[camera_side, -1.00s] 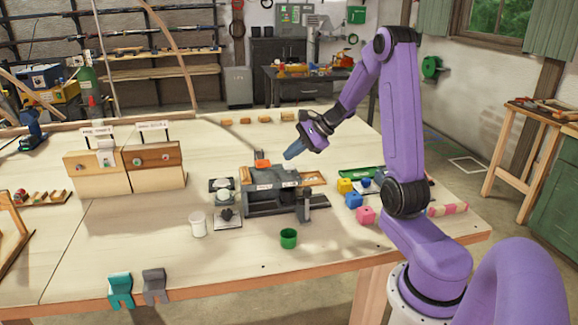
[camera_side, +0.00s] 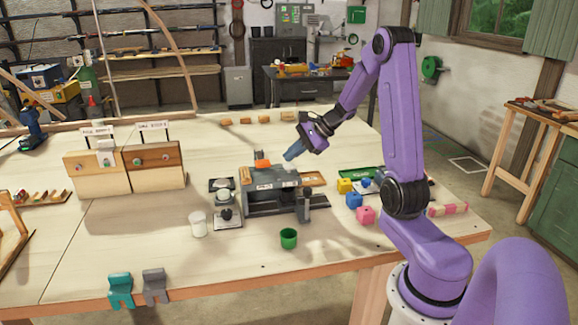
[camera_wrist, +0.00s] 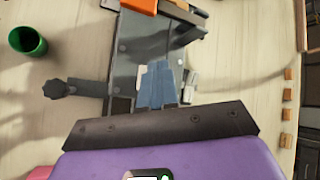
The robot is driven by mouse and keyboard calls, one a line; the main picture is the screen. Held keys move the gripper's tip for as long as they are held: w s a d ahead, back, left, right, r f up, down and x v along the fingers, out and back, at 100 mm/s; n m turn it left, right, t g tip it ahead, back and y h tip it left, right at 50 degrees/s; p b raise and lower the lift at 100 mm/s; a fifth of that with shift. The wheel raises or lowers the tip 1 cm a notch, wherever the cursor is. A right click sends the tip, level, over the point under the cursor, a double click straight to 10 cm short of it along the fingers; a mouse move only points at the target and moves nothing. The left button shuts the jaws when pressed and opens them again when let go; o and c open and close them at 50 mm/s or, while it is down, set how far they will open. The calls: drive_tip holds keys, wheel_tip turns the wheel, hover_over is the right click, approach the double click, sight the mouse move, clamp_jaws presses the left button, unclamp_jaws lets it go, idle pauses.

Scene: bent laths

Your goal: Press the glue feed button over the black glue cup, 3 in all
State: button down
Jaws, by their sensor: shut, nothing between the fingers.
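My gripper (camera_side: 293,153) is shut and empty, pointing down above the right end of the grey bench fixture (camera_side: 262,200) in the side view. In the wrist view its blue fingers (camera_wrist: 158,84) are together over the fixture (camera_wrist: 140,50). A small black round piece (camera_side: 226,214) stands on a plate left of the fixture; it may be the black glue cup, but it is too small to be sure. My gripper is well to its right and apart from it. I cannot make out the glue feed button in either view.
An orange block (camera_side: 262,164) is on the fixture's back side. A white cup (camera_side: 198,224) and a green cup (camera_side: 288,238) stand in front. Coloured blocks (camera_side: 354,200) lie to the right. Two wooden boxes (camera_side: 125,165) with signs stand left.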

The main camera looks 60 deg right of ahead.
sight(292, 165)
drive_tip(key=shift+f, duration=0.25)
drive_tip(key=shift+f, duration=0.75)
idle(1.0)
drive_tip(key=shift+r, duration=1.2)
drive_tip(key=shift+r, duration=2.5)
